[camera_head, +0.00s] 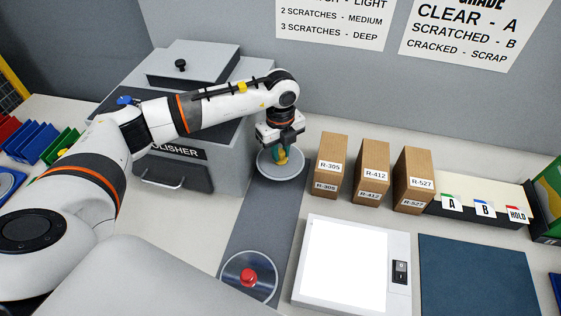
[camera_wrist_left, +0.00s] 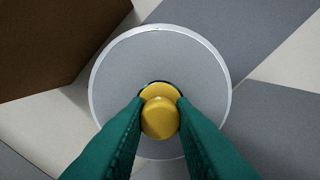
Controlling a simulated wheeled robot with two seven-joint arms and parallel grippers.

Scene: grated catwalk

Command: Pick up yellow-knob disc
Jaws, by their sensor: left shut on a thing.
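The yellow-knob disc (camera_head: 270,170) is a round grey plate with a pale rim, over the far part of the dark grey strip. In the left wrist view its plate (camera_wrist_left: 120,70) fills the middle, with the yellow knob (camera_wrist_left: 160,115) at its centre. My left gripper (camera_head: 281,156) is above it, pointing down. Its green fingers are shut on the knob (camera_wrist_left: 159,118). I cannot tell whether the disc touches the surface or hangs just above it. My right gripper is not in view.
A polisher (camera_head: 175,165) stands left of the disc. Brown boxes (camera_head: 327,165) stand close on its right. A red-knob disc (camera_head: 248,276) lies on the near strip. A white light panel (camera_head: 345,262) and a blue mat (camera_head: 478,275) lie on the right.

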